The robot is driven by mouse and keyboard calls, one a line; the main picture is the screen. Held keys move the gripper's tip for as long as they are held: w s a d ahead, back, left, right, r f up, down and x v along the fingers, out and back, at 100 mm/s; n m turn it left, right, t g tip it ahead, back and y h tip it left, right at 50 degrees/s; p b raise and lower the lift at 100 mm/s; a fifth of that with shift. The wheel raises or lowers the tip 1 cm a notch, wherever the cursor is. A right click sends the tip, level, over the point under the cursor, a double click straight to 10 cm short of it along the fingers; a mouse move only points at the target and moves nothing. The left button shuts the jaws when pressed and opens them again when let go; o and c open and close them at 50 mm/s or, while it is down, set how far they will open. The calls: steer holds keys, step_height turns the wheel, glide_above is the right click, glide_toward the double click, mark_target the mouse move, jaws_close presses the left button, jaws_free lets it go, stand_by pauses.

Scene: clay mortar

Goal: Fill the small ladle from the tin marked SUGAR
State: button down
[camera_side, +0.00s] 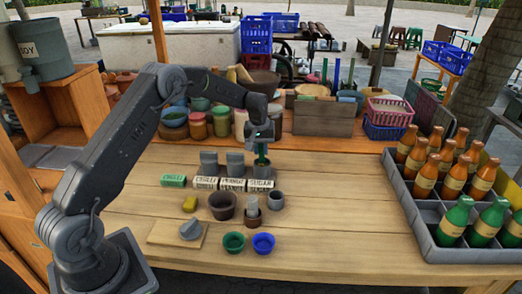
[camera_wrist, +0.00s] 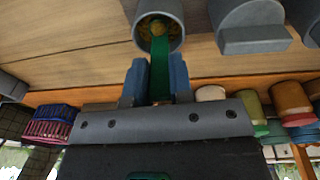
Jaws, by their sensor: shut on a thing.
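The tin marked SUGAR (camera_side: 261,184) stands at the right end of the row of labelled tins in the side view. My gripper (camera_side: 262,143) is above it, shut on a green handle, which I take for the small ladle's (camera_wrist: 158,75). The handle runs between the two blue-grey fingers (camera_wrist: 157,85) down into the open mouth of a grey tin (camera_wrist: 179,12) in the wrist view. Grainy yellow-brown contents show inside that tin.
The CHILLI tin (camera_side: 209,163) and PEANUT tin (camera_side: 235,160) stand close to the left. In front are a brown mortar (camera_side: 222,206), a grey cup (camera_side: 275,200), a green bowl (camera_side: 233,242) and a blue bowl (camera_side: 263,243). A bottle crate (camera_side: 440,257) stands at the right; the table before it is clear.

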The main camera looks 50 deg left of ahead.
steer(key=shift+r, duration=2.9)
